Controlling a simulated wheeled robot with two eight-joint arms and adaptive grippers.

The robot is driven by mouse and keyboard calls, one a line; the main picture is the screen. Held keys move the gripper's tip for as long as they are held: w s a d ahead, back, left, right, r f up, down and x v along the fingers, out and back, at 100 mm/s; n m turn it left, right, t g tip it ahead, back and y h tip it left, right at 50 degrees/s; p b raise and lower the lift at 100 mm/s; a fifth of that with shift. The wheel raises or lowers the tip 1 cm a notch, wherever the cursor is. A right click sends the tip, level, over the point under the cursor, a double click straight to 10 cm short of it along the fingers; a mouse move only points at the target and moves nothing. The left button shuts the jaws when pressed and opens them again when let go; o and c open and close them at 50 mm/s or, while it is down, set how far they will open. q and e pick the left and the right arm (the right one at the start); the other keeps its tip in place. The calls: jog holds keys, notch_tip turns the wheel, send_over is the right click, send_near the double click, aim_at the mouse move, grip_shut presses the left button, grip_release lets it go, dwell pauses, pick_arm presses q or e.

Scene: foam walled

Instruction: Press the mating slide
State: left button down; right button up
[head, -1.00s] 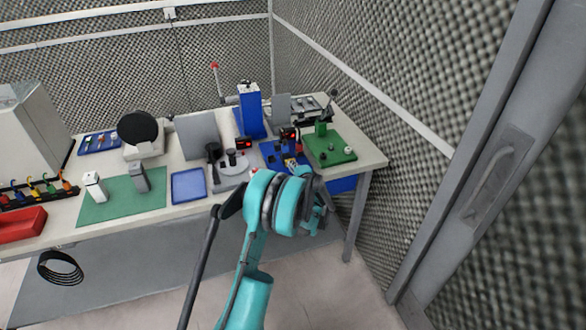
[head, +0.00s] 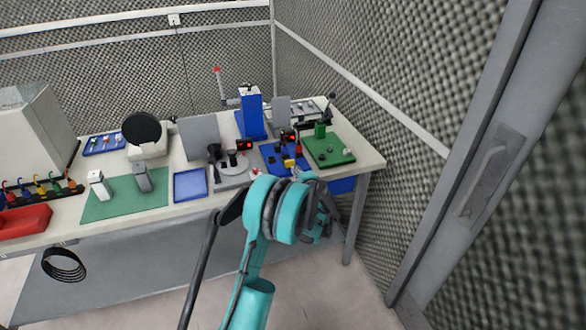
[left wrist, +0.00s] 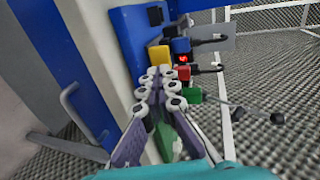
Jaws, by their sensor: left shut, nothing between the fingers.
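A blue fixture plate (head: 268,152) lies on the bench near its right front edge, with a yellow block (head: 289,163) and a red block (head: 298,150) on it. I cannot tell which part is the mating slide. My left gripper (left wrist: 163,74) is shut and empty, its fingertips close to the yellow and red blocks; contact is unclear. In the head view its fingers are mostly hidden behind my teal arm.
A green plate (head: 335,158) with knobs stands right of the fixture. A blue press column (head: 251,115) stands behind it. A grey base with a dark lever (head: 214,152) and a blue tray (head: 190,184) are to the left. Red digits glow on a small display (left wrist: 183,59).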

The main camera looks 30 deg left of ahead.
pick_arm(q)
jog(key=p+v, duration=0.1)
jog(key=v, duration=0.5)
jog(key=shift+s+d+f, duration=0.1)
dwell(0.7)
jog(key=s+d+r+n+g+h, duration=0.1)
jog(key=s+d+r+n+h, duration=0.1)
jog(key=s+d+r, duration=0.3)
jog(key=s+d+r+n+g+h, duration=0.1)
jog(key=s+d+r+n+h, duration=0.2)
jog(key=s, duration=0.4)
jog(key=s+d+n+h, duration=0.1)
jog(key=s+d+h, duration=0.2)
jog(key=s+d, duration=0.3)
jog(key=s+d+n+h, duration=0.2)
jog(key=s+d, duration=0.5)
jog(key=s, duration=0.8)
jog(key=shift+s+d+h, duration=0.25)
jog(key=shift+d+h, duration=0.05)
jog(key=shift+h, duration=0.2)
